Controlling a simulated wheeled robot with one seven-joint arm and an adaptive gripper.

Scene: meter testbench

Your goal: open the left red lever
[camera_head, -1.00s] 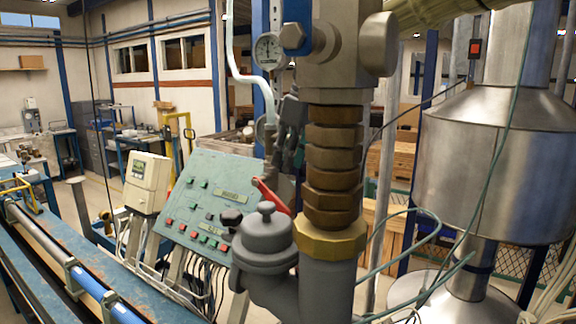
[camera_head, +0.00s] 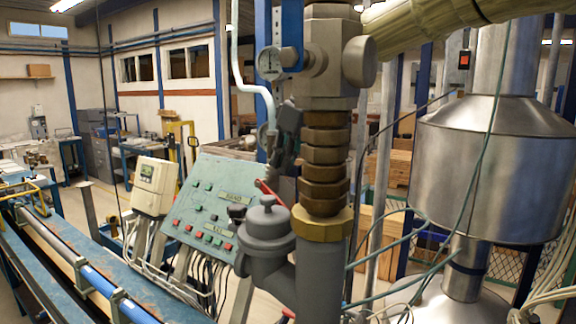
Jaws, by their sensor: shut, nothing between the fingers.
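A red lever (camera_head: 267,188) shows in the head view as a thin slanted bar. It sits behind the grey capped fitting (camera_head: 267,222), beside the brass-ringed vertical pipe. Its lower end is hidden by that fitting and pipe. A second small red piece (camera_head: 287,314) shows at the bottom edge, mostly cut off; I cannot tell whether it is another lever.
The thick pipe with brass nuts (camera_head: 323,175) stands close in front. A green button panel (camera_head: 210,205) and a cream meter box (camera_head: 155,186) stand left of it. A blue bench rail (camera_head: 85,275) runs at lower left. A steel tank (camera_head: 490,170) fills the right.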

